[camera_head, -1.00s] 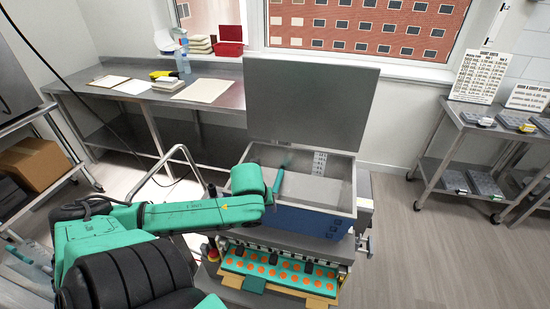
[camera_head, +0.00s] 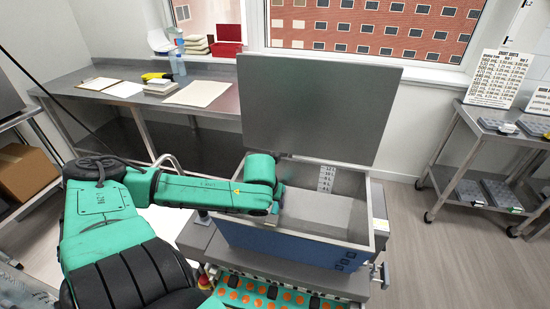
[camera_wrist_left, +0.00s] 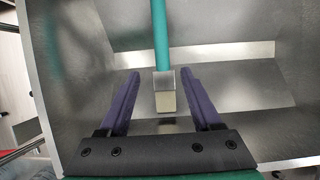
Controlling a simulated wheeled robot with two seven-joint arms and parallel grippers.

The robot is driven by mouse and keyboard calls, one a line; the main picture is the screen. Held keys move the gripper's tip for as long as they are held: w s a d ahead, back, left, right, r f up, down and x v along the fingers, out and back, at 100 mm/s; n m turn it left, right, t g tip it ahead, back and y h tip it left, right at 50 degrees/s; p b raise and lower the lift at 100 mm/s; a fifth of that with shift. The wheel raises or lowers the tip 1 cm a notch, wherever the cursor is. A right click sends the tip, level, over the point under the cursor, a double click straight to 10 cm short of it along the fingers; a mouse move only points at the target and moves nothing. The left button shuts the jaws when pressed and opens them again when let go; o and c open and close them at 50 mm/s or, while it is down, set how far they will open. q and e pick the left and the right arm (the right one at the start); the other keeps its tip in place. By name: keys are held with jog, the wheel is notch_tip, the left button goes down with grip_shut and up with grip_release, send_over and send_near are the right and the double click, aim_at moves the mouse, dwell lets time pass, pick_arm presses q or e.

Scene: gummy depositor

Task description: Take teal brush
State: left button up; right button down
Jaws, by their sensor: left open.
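The teal brush shows in the left wrist view, with a teal handle (camera_wrist_left: 160,35), a metal ferrule and a pale bristle end. It is inside the open hopper (camera_head: 300,241), whose grey inner walls surround it. My left gripper (camera_wrist_left: 160,76) is open, with one purple finger on each side of the brush's ferrule and bristle end. A gap shows between each finger and the brush. In the head view my left gripper is at the hopper's left side, and the wrist mostly hides the brush. My right gripper is not in view.
The raised grey lid (camera_head: 318,105) stands behind the hopper. A mould tray with orange spots (camera_head: 262,290) lies below the hopper front. A steel bench (camera_head: 125,122) runs along the back left, and a steel cart (camera_head: 470,125) stands at the right.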

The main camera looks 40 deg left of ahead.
aim_at(275, 208)
pick_arm(q)
jog(key=b+x, duration=0.1)
jog(key=x, duration=0.2)
jog(key=shift+w+a, duration=0.2)
jog(key=shift+w, duration=0.1)
jog(key=x, duration=0.3)
jog(key=shift+w+d+f, duration=0.1)
jog(key=shift+d+f, duration=0.05)
jog(key=shift+d, duration=0.1)
jog(key=shift+w+a+f, duration=0.15)
jog(key=shift+f, duration=0.1)
grip_shut()
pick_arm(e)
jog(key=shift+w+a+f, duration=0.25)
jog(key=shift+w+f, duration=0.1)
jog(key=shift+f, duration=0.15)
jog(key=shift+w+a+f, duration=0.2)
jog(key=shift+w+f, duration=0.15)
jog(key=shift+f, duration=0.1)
